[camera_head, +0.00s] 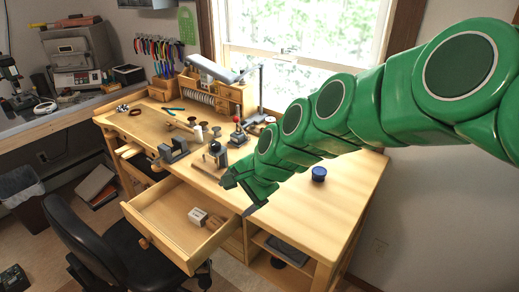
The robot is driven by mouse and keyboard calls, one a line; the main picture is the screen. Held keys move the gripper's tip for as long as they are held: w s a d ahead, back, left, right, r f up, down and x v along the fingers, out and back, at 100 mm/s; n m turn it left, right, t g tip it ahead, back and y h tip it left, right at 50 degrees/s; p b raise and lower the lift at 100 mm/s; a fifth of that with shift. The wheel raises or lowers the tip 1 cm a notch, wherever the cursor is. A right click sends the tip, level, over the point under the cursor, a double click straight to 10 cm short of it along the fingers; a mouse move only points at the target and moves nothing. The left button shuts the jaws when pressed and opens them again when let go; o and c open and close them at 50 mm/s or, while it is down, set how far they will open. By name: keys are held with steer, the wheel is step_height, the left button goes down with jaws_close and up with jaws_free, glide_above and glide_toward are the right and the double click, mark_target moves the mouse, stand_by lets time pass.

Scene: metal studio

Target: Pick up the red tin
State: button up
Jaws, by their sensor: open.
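My gripper (238,196) is at the end of my green arm, which reaches in from the right. I cannot clearly make out a red tin. A small object with red parts (238,137) stands on the bench behind the gripper, too small to identify for sure. A blue round tin (319,173) stands on the bench to the right of the gripper. My arm hides part of the bench top.
The open drawer (150,212) juts out below the bench top, with small pale blocks (198,216) inside. A vise (173,149) and several small tools are on the bench's left. A black chair (95,250) stands in front. The bench's right side is mostly clear.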

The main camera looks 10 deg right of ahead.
steer(key=w+d+m+t, duration=0.2)
steer(key=w+m+t, duration=0.3)
steer(key=w+m, duration=1.1)
steer(key=w+d+f+m+t+h, duration=0.1)
steer(key=w+d+f+m, duration=0.1)
steer(key=w+d, duration=0.1)
steer(key=w+d+f+m+t+h, duration=0.1)
steer(key=w+d+f+m, duration=0.2)
steer(key=w+d, duration=0.1)
steer(key=w+d+f+m+t+h, duration=0.1)
steer(key=w+d+f+m, duration=0.1)
steer(key=w+d+m, duration=0.1)
steer(key=shift+w+d+f, duration=0.2)
steer(key=shift+w+d, duration=0.05)
steer(key=shift+w, duration=0.45)
steer(key=shift+w+d+f, duration=0.15)
steer(key=shift+w+d, duration=0.05)
steer(key=shift+w, duration=0.5)
steer(key=shift+x, duration=3.8)
steer(key=shift+d+f, duration=0.1)
steer(key=shift+c, duration=0.3)
steer(key=c, duration=1.1)
